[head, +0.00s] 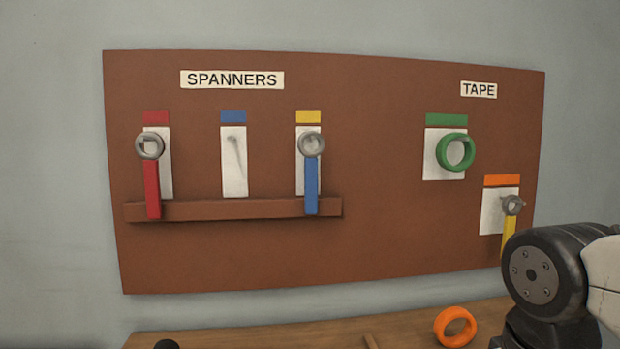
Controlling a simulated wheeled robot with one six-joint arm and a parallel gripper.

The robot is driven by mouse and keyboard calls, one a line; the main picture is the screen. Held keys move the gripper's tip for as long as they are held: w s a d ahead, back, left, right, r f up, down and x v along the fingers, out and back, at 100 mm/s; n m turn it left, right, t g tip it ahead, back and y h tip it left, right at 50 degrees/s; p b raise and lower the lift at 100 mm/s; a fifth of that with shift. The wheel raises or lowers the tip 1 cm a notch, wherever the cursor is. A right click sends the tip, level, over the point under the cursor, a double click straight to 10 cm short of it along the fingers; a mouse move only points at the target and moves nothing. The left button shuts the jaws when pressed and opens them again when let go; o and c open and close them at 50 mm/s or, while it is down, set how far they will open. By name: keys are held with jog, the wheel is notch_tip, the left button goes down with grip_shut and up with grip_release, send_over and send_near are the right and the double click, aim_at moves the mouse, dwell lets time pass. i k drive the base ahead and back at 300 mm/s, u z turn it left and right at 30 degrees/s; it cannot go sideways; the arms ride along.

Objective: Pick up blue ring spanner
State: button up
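The blue ring spanner (311,184) stands upright on the brown board, at the spot under the yellow label (308,117). Its grey ring head (311,144) is at the top, over a white card. Its blue handle reaches down in front of the wooden ledge (232,209). The spot under the blue label (233,117) holds only a white card with a faint spanner outline. My gripper is not in view; only part of my arm shows at the lower right.
A red spanner (151,186) stands at the left. A green tape ring (455,152) and a yellow spanner (510,229) are on the board's right side, the spanner partly behind my arm. An orange tape ring (455,327) rests on the wooden bench (240,335).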

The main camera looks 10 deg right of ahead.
aim_at(311, 160)
jog(key=u, duration=0.55)
jog(key=k, duration=1.3)
jog(key=z, duration=0.05)
jog(key=i, duration=0.5)
jog(key=z, duration=0.8)
jog(key=i, duration=1.15)
jog(key=u, duration=0.35)
